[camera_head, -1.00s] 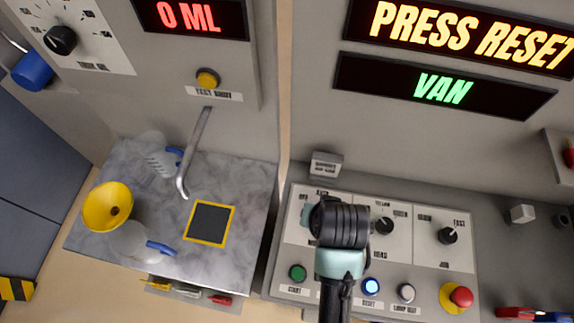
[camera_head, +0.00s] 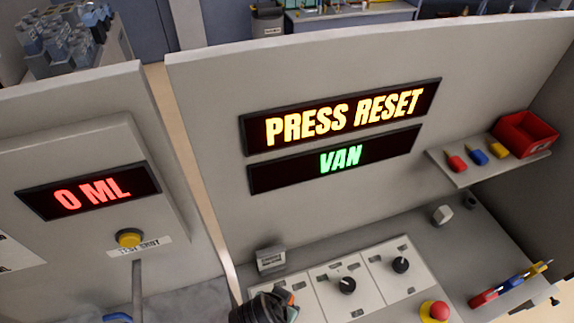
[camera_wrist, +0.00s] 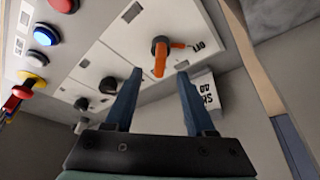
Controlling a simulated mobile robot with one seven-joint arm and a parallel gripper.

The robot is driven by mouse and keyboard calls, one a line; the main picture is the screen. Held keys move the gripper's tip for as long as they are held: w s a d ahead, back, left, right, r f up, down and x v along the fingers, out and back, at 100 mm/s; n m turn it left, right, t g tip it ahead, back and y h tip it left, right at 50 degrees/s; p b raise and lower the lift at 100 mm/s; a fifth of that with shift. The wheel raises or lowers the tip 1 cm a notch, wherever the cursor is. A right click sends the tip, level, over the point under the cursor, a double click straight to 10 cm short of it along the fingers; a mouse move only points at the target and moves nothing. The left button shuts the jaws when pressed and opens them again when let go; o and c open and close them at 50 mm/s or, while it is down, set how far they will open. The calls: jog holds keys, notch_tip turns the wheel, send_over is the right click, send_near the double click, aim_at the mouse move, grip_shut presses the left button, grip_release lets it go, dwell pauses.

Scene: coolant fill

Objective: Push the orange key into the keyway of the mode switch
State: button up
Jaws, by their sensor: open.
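The orange key (camera_wrist: 160,60) stands at the dark round mode switch (camera_wrist: 157,42) on the white panel in the wrist view. How deep it sits in the keyway cannot be told. My gripper (camera_wrist: 158,74) is open, with its two blue fingers apart and pointing at the panel. The key lies between and just beyond the fingertips, with no clear contact. In the head view, my dark wrist (camera_head: 262,307) is at the bottom edge, hiding most of the mode switch. A bit of the orange key (camera_head: 291,299) shows beside it; the fingertips are hidden there.
Two dark knobs (camera_head: 347,285) (camera_head: 400,265) and a red mushroom button (camera_head: 435,310) lie right of the switch. A small label block (camera_head: 270,260) stands behind it, close to my gripper. Displays read PRESS RESET (camera_head: 343,117) and VAN (camera_head: 340,158). A blue-lit button (camera_wrist: 46,36) shows in the wrist view.

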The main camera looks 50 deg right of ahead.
jog(key=shift+x, duration=2.7)
grip_shut()
grip_release()
jog(key=b+v, duration=0.1)
jog(key=v, duration=1.2)
